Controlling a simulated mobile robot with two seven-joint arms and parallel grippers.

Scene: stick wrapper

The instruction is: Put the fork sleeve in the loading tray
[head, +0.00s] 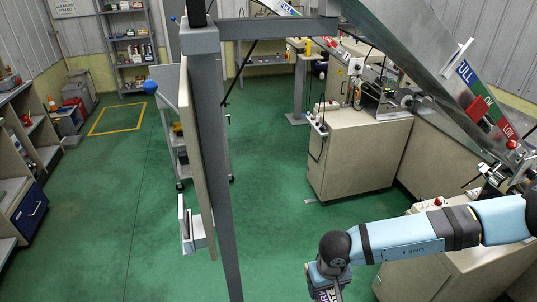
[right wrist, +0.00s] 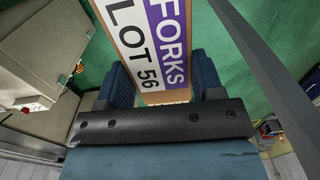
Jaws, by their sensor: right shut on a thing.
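My right gripper (head: 325,280) is at the bottom of the head view, at the end of my blue arm, over the green floor. In the right wrist view its two dark blue fingers (right wrist: 163,88) are shut on the fork sleeve (right wrist: 145,45). The sleeve is a flat brown piece with a white and purple label reading "FORKS" and "LOT 56". Only a bit of it shows in the head view (head: 328,295). A long sloping metal tray (head: 425,50) with blue, green and red level marks is at the upper right; I cannot tell if it is the loading tray. My left gripper is out of view.
A grey post (head: 207,130) stands close in front of me, left of my right gripper. A beige machine cabinet (head: 355,155) stands beyond the arm. A cart (head: 180,145) is behind the post. Shelves (head: 30,150) line the left wall. Green floor is clear between.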

